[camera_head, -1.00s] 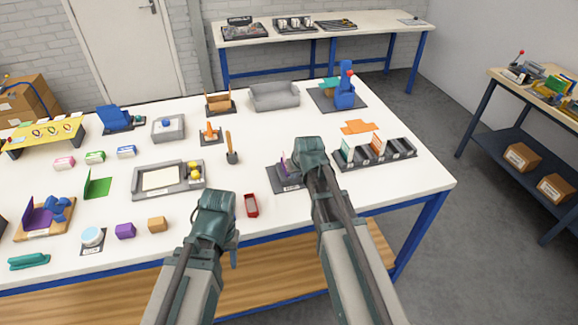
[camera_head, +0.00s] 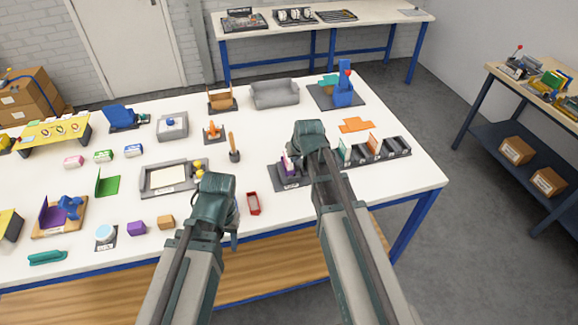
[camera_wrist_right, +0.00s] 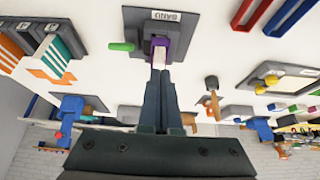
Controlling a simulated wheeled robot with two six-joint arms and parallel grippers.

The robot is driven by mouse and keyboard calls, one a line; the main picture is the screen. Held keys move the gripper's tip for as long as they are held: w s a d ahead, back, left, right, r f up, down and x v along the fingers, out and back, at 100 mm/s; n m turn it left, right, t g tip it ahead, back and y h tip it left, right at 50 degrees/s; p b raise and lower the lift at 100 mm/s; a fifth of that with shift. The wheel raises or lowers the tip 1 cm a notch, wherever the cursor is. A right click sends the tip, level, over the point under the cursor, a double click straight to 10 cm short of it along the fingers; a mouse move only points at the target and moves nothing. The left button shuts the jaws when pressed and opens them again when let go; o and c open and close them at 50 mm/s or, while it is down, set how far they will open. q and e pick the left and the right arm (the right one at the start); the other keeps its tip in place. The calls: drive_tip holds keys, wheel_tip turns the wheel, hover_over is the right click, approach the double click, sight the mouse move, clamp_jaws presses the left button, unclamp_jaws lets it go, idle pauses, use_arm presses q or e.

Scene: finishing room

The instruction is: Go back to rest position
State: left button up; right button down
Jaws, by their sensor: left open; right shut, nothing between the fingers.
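My left gripper (camera_head: 216,185) is above the front part of the white table, left of a small red tray (camera_head: 254,204). It is open; its fingers are mostly hidden by the wrist in the head view. My right gripper (camera_head: 309,128) is above the table, just behind the dark stand with a purple part (camera_head: 288,164). In the right wrist view its fingers (camera_wrist_right: 160,85) are together and empty.
The white table (camera_head: 330,205) holds many items: a dark slotted rack (camera_head: 398,148) to the right, a grey tray (camera_head: 150,188), a brush (camera_head: 234,148) and a blue machine (camera_head: 344,85). A side bench (camera_head: 497,72) stands at right. Grey floor is free between them.

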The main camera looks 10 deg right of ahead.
drive_tip(key=s+a+f+n+g+b, duration=0.1)
drive_tip(key=s+a, duration=0.3)
drive_tip(key=s, duration=0.4)
drive_tip(key=s+a+f+n+g+h+b, duration=0.1)
drive_tip(key=s+a+f+g+b, duration=0.1)
drive_tip(key=s+a, duration=0.3)
drive_tip(key=s+a+f+n+g+b, duration=0.1)
drive_tip(key=s+a+f+g, duration=0.2)
drive_tip(key=s, duration=0.7)
drive_tip(key=shift+s+a+f+h, duration=0.3)
drive_tip(key=shift+s+a+f, duration=0.1)
drive_tip(key=shift+a+f, duration=0.2)
